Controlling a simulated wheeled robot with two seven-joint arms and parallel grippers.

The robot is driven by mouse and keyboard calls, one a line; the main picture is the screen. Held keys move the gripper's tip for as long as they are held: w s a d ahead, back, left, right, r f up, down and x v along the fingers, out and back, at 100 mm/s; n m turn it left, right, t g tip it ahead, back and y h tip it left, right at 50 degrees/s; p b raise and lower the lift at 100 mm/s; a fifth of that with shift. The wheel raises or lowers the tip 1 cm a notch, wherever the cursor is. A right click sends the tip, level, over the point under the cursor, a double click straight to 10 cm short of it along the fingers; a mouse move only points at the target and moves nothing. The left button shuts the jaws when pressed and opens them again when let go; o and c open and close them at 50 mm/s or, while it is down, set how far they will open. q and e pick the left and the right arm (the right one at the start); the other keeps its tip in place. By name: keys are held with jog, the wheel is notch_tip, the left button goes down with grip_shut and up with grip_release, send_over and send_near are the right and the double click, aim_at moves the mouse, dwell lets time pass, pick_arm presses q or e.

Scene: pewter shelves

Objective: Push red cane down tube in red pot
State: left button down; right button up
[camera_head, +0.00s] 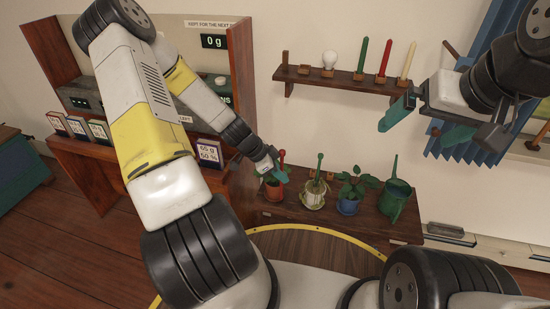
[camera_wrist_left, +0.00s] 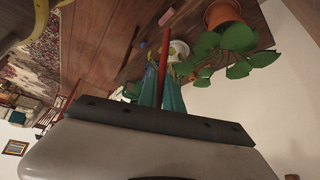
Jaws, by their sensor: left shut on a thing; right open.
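The red cane (camera_head: 281,156) has a knobbed top and stands roughly upright above the red pot (camera_head: 272,191), which holds a leafy plant. My left gripper (camera_head: 278,174) is shut on the cane, just above the pot. In the left wrist view, the red cane (camera_wrist_left: 164,50) runs between the teal fingers (camera_wrist_left: 162,88), and an orange-red pot (camera_wrist_left: 222,12) with leaves is beside them. The cane's lower end and the tube are hidden or too small to make out. My right gripper (camera_head: 427,124) is open and empty, high at the right.
A white pot (camera_head: 314,198) with a green cane (camera_head: 319,164), a blue pot (camera_head: 347,207) and a green watering can (camera_head: 396,200) stand to the right on the low bench. A wall shelf (camera_head: 345,84) holds a bulb and several upright sticks. A wooden cabinet (camera_head: 75,150) stands at left.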

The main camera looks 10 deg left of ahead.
pick_arm(q)
jog(key=w+a+f, duration=0.2)
jog(key=w, duration=0.5)
jog(key=w+a+f, duration=0.3)
jog(key=w, duration=0.4)
jog(key=shift+w+a, duration=0.2)
jog(key=shift+w, duration=0.05)
jog(key=shift+f, duration=0.1)
jog(key=c, duration=1.5)
grip_release()
